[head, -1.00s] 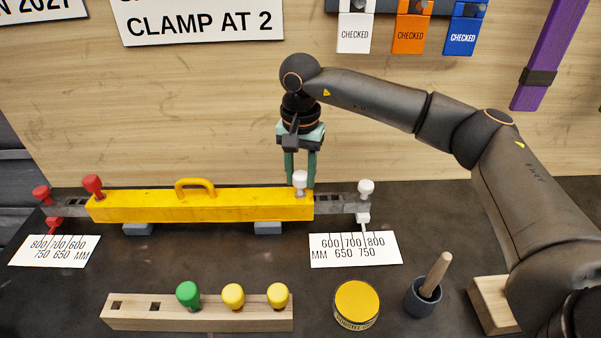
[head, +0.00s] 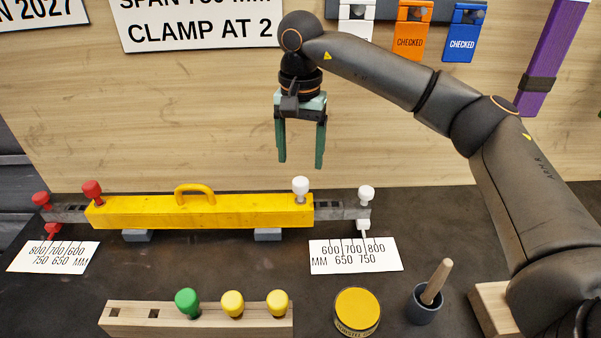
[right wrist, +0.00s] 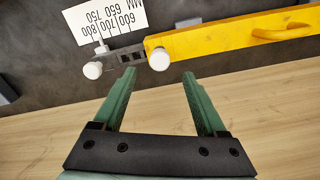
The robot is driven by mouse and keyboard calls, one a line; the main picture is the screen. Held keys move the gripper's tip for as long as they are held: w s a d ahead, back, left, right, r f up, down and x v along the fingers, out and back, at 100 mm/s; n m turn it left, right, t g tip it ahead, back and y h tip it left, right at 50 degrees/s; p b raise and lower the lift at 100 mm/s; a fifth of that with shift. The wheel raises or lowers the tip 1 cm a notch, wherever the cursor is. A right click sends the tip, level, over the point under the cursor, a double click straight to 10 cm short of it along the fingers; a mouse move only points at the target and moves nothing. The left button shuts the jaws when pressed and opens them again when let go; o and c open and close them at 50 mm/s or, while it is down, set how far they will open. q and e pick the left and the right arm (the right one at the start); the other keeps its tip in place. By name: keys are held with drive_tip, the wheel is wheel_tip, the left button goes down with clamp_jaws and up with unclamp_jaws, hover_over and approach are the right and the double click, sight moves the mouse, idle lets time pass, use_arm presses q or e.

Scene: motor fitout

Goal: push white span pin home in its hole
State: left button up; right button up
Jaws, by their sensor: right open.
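A yellow beam (head: 150,212) with a handle lies on two grey blocks, with a grey sliding bar (head: 343,211) out of its right end. One white-headed pin (head: 300,188) stands in the beam near that end; the right wrist view shows its head (right wrist: 158,60). Another white knob (head: 366,194) stands at the bar's outer end, also in the right wrist view (right wrist: 93,70). How deep the pin sits is hard to tell. My right gripper (head: 301,165) is open and empty, above and behind the white pin, apart from it. My left gripper is out of view.
Red knobs (head: 92,189) stand at the beam's left end. Scale cards (head: 355,255) lie in front. A wooden block (head: 150,317) holds green and yellow pegs. A yellow-lidded tin (head: 357,309) and a dark pot (head: 422,303) stand front right. Coloured tags hang on the back wall.

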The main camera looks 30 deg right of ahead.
wheel_tip(320, 180, up, 5)
drive_tip(key=shift+r, duration=0.2)
idle(0.6)
